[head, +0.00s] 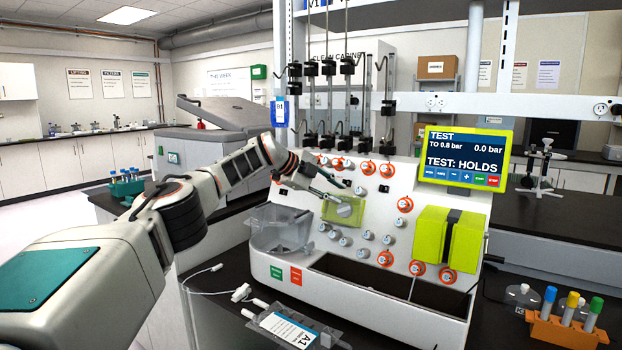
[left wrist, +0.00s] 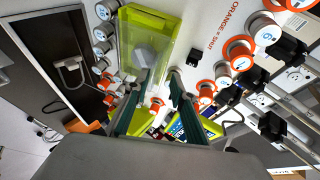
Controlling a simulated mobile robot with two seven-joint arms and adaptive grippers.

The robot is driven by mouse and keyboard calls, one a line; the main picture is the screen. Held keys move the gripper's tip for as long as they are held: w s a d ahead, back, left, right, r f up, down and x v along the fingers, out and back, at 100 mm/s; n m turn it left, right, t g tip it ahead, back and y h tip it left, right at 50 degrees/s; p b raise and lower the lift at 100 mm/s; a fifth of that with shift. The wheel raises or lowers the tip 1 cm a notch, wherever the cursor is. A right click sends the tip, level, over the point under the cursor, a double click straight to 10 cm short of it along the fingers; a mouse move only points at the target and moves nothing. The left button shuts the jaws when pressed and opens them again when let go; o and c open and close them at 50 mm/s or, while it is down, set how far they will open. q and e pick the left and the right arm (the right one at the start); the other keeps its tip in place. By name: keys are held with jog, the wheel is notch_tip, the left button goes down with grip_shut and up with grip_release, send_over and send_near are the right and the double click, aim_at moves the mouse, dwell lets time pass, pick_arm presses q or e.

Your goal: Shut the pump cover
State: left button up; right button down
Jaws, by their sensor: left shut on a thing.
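The pump cover (head: 331,214) is a see-through yellow-green box on the sloped white front of the cell processor (head: 320,262). It fills the top middle of the left wrist view (left wrist: 166,30), with a grey part (left wrist: 146,58) showing at it. My left gripper (head: 338,188) reaches in from the left at the cover's upper edge. In the left wrist view its two green-grey fingers (left wrist: 160,80) stand a little apart across the cover's edge and are shut on it. The exact contact is hard to see. My right gripper is not in view.
Grey and orange-ringed knobs (head: 404,204) surround the cover. A screen (head: 464,158) reads "TEST: HOLDS". Two yellow-green blocks (head: 431,232) stand at the right of the panel. A clear bin (head: 280,232) hangs left; a tube rack (head: 566,332) stands front right.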

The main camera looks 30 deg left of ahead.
pick_arm(q)
jog(key=v, duration=1.1)
jog(key=shift+r, duration=0.2)
jog(key=s+d+f+m+g+h, duration=0.1)
jog(key=s+d+f+h, duration=0.1)
jog(key=d+f, duration=0.75)
jog(key=s+d+f+m+g+h+p, duration=0.1)
jog(key=d+f+h, duration=0.35)
jog(key=d, duration=0.75)
jog(key=s+d+f+m+h, duration=0.1)
jog(key=s+d+f, duration=0.1)
jog(key=d+f, duration=0.8)
jog(key=s+d+f+n+t+h, duration=0.1)
jog(key=s+d+f+n+h, duration=0.15)
jog(key=s+d+f, duration=0.5)
jog(key=s+d+f+n+t+y+p, duration=0.15)
jog(key=s+f+n+t+y, duration=0.35)
jog(key=s+f+n, duration=0.5)
jog(key=s+a+f+n+g+y, duration=0.1)
jog(key=s+a+f, duration=0.3)
jog(key=s, duration=0.4)
jog(key=s+a+f+n+g+y+p, duration=0.1)
jog(key=s+a+f+n+y, duration=0.2)
jog(key=s, duration=0.5)
jog(key=s+a+f+n+g+y, duration=0.1)
jog(key=s+a+f+n+y, duration=0.2)
jog(key=s+a+f, duration=0.3)
jog(key=shift+s+f+y, duration=0.5)
jog(key=shift+s+f, duration=0.15)
jog(key=shift+s, duration=0.55)
